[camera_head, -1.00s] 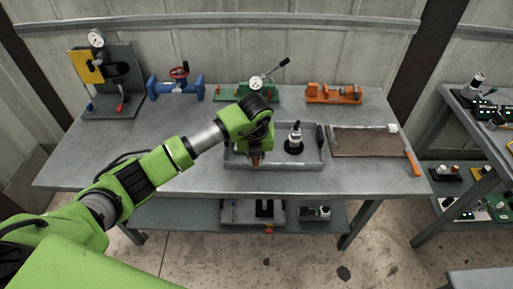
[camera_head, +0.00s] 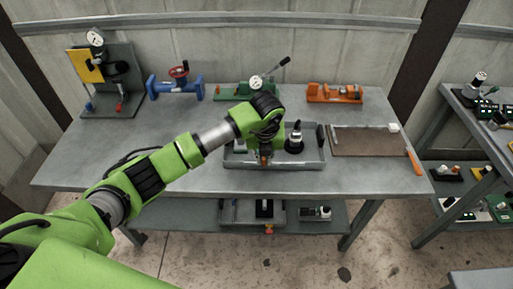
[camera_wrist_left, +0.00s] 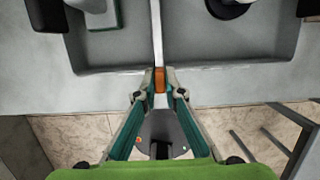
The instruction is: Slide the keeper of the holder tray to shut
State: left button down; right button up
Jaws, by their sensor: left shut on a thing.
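The grey holder tray (camera_head: 300,165) sits near the front of the bench, and its front wall shows in the left wrist view (camera_wrist_left: 225,76). The keeper looks like a thin pale bar (camera_wrist_left: 157,35) crossing the tray from back to front, with an orange grip (camera_wrist_left: 160,80) at the front wall. My left gripper (camera_wrist_left: 160,88) is shut on the orange grip, one finger on each side. In the head view my left gripper (camera_head: 265,153) is over the tray's front left part and hides some of it. My right gripper is not in view.
A black-based holder with a pale top (camera_head: 294,138) stands in the tray, right of the gripper. A brown mat (camera_head: 366,142) lies to the right. A blue valve (camera_head: 175,88), a green fixture (camera_head: 233,90) and an orange vise (camera_head: 334,93) stand behind. The front left bench is clear.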

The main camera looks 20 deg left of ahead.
pick_arm(q)
jog(key=shift+w+d+f+b, duration=0.1)
jog(key=shift+w+d+b, duration=0.15)
jog(key=shift+d, duration=0.45)
jog(key=shift+w+d+r+b, duration=0.1)
jog(key=shift+d+b, duration=0.3)
jog(key=shift+d, duration=0.35)
jog(key=shift+w+d+f+b, duration=0.1)
jog(key=shift+w+d+b, duration=0.15)
jog(key=shift+d, duration=0.45)
jog(key=c, duration=2)
grip_release()
jog(key=shift+c, duration=0.2)
jog(key=shift+p+v, duration=0.75)
jog(key=shift+v, duration=0.3)
jog(key=p+v, duration=0.4)
jog(key=v, duration=0.2)
jog(key=shift+a, duration=0.1)
jog(key=o, duration=0.6)
